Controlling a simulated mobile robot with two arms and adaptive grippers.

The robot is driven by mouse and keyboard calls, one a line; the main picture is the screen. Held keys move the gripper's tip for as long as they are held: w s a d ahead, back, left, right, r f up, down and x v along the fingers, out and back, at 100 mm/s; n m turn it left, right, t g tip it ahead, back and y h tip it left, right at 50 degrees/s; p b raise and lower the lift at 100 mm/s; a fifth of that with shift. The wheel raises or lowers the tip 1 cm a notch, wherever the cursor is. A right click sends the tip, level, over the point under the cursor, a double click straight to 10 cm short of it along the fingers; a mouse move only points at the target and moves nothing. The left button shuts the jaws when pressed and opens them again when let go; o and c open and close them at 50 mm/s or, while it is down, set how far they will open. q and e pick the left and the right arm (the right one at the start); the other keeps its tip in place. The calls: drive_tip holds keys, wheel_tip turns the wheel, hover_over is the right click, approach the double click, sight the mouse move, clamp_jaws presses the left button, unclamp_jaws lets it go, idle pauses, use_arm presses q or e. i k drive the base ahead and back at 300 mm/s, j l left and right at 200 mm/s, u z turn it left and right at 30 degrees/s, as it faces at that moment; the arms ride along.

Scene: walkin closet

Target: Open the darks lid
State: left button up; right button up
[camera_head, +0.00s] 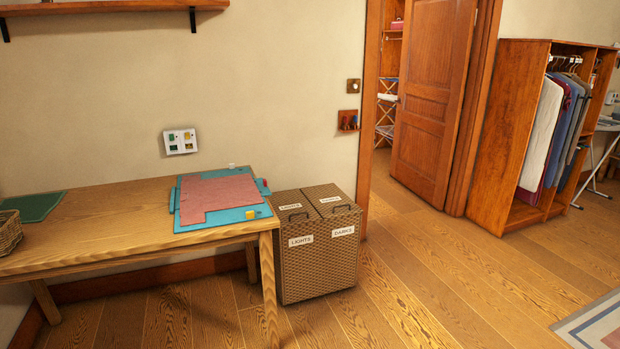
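A brown woven hamper (320,265) stands on the floor at the middle of the head view, just right of the wooden table. Its top has two lids side by side, both lying shut. The lights lid (297,222) is on the left, with a dark handle and a white label. The darks lid (331,207) is on the right, with a dark handle at its front edge. A DARKS label (343,231) is on the hamper's front below it. Neither of my grippers is in view.
The wooden table (105,220) holds a teal folding board (235,216) with a pink cloth on it, and its right end stands close to the hamper. Wood floor right of the hamper is clear. An open door (430,100) and a clothes rack (505,150) stand beyond.

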sight(331, 203)
drive_tip(key=i+l+z, duration=0.25)
drive_tip(key=i, duration=0.35)
drive_tip(key=i+j+z, duration=0.1)
drive_tip(key=i+z, duration=0.2)
drive_tip(key=i, duration=0.3)
drive_tip(key=i+l+u, duration=0.35)
drive_tip(key=i+u, duration=0.15)
drive_tip(key=i+l+u, duration=0.5)
drive_tip(key=k, duration=0.1)
